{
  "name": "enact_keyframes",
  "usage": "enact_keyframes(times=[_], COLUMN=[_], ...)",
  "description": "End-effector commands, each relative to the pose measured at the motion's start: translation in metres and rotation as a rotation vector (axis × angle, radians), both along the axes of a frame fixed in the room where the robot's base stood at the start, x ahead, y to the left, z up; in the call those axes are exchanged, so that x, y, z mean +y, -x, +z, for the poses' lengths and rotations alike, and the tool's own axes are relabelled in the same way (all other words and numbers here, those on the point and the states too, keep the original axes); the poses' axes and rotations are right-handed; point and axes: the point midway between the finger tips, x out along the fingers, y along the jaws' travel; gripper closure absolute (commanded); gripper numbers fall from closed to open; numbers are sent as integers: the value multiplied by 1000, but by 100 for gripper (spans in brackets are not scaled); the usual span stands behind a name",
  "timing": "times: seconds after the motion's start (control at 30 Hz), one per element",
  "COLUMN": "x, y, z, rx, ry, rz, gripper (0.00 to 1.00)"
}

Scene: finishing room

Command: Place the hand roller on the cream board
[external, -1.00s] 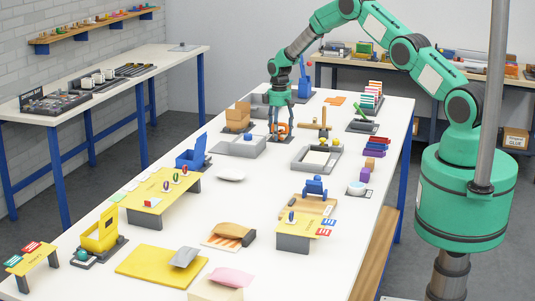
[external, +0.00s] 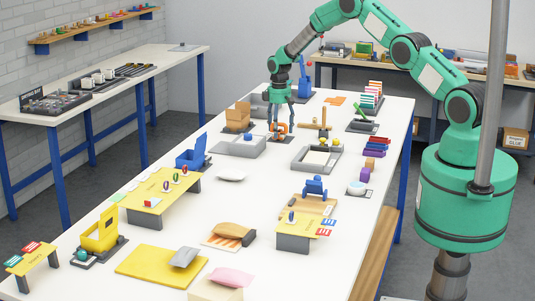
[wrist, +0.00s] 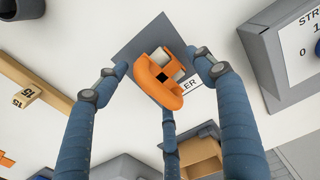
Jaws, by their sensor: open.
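The hand roller (wrist: 160,82) is orange with a pale cylinder. It rests on a dark grey mat (wrist: 150,38) whose white label, ending in "ER", is partly hidden. In the external view the roller (external: 281,126) is at the table's far end, partly behind the fingers. My gripper (wrist: 165,85) points down with its blue fingers spread around the roller, open; the external view also shows the gripper (external: 282,130). I cannot tell surely which thing is the cream board: a cream block (external: 205,292) is at the near edge, partly under a pink piece.
A grey frame (external: 298,163) with a cream inside and a wooden cross-shaped piece (external: 318,126) are right of my gripper. An open cardboard box (external: 238,114) is close on the left. A yellow stand (external: 152,192) is nearer. Patches of white tabletop between them are clear.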

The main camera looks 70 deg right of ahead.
Motion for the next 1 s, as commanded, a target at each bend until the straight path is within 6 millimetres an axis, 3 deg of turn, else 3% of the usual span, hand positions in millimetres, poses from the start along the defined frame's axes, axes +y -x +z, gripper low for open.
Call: enact_keyframes(times=[0.37, 0.8, 1.0], x=[3, 3, 3], y=[-1, -1, -1], z=[40, 104, 121], rx=[-1, -1, 0], ry=[0, 1, 0], rz=[0, 0, 0], gripper=[31, 31, 31])
